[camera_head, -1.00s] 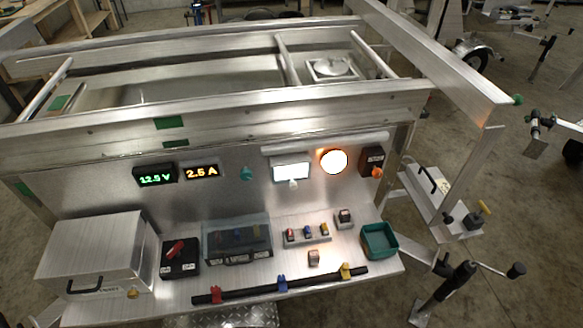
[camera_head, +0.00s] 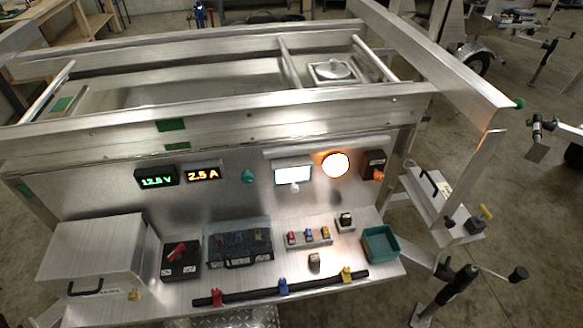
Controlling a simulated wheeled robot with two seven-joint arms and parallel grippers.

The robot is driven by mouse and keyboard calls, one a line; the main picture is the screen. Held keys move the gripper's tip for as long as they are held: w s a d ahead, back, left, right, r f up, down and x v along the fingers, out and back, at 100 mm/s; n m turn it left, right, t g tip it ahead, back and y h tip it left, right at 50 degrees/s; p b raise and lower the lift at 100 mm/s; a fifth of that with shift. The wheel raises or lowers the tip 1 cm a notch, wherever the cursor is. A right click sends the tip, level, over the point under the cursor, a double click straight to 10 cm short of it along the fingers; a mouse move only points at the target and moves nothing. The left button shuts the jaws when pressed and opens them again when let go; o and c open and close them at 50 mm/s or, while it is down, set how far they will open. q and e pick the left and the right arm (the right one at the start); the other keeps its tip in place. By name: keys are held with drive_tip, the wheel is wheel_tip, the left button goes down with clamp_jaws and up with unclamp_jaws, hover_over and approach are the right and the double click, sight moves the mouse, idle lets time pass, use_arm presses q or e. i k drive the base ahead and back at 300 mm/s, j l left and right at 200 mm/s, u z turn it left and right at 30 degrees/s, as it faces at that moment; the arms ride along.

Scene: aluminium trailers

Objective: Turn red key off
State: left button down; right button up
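The red key (camera_head: 177,252) sits on top of a black switch box (camera_head: 181,267) on the trailer's metal shelf, left of centre. Its handle lies at a slant. Above it on the panel, a green display (camera_head: 157,177) reads about 12.5 V and an orange display (camera_head: 203,174) reads 2.5 A. A white rectangular lamp (camera_head: 292,172) and a round orange lamp (camera_head: 335,165) are lit. Neither of my grippers shows in the head view.
A metal box (camera_head: 95,250) stands left of the switch box, and a clear-lidded fuse box (camera_head: 237,243) stands right of it. A black bar (camera_head: 270,289) with coloured clips runs along the shelf's front. A green tray (camera_head: 380,244) sits at the right end.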

sight(176, 253)
drive_tip(key=u, duration=1.1)
drive_tip(key=j+u, duration=0.3)
drive_tip(key=j, duration=1)
